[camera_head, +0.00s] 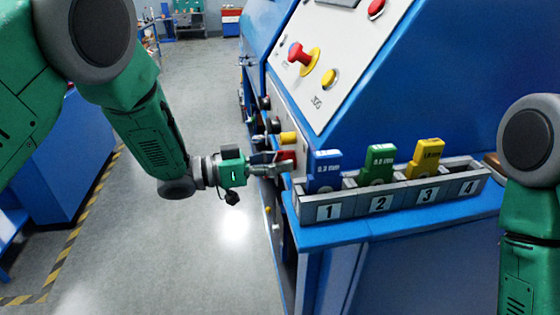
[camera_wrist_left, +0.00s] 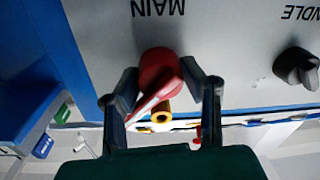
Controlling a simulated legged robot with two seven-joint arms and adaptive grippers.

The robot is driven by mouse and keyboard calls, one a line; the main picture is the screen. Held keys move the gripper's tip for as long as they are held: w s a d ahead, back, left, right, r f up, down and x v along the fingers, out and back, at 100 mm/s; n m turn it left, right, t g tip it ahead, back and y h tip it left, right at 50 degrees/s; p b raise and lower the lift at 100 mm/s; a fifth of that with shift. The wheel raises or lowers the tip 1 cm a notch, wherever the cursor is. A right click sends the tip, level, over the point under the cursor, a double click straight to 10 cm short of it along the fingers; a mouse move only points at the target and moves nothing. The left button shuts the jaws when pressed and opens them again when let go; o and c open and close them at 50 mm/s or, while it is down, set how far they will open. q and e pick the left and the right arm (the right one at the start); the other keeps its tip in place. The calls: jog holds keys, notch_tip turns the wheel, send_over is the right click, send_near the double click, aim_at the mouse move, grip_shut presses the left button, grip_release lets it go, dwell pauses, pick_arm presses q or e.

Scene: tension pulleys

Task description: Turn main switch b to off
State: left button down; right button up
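The red main switch (camera_wrist_left: 160,72) is a rotary knob on the grey panel, beside upside-down "MAIN" lettering in the left wrist view. A pale line runs along its handle, which is tilted there. In the head view the switch (camera_head: 287,157) shows partly behind my left gripper (camera_head: 268,164). My left gripper (camera_wrist_left: 162,92) is open, with one black finger on each side of the knob and narrow gaps visible; contact is hard to judge. The off marking is not readable. My right gripper is out of view; only my right arm shows at the right edge.
A black knob (camera_wrist_left: 297,68) sits on the same panel. A grey rack (camera_head: 395,196) with numbered slots and blue, green and yellow blocks stands close right of my left gripper. A red button (camera_head: 299,54) is on the sloped panel.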

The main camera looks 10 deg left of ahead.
pick_arm(q)
jog(key=shift+r+n+p, duration=0.15)
jog(key=shift+n+p, duration=0.25)
jog(key=shift+p, duration=0.35)
jog(key=n+p, duration=0.2)
jog(key=p, duration=0.1)
jog(key=shift+a+n+p, duration=0.1)
jog(key=shift+n+p, duration=0.2)
jog(key=shift+n, duration=0.1)
jog(key=shift+w+n+p, duration=0.1)
jog(key=shift+n+p, duration=1.25)
jog(key=shift+n, duration=0.25)
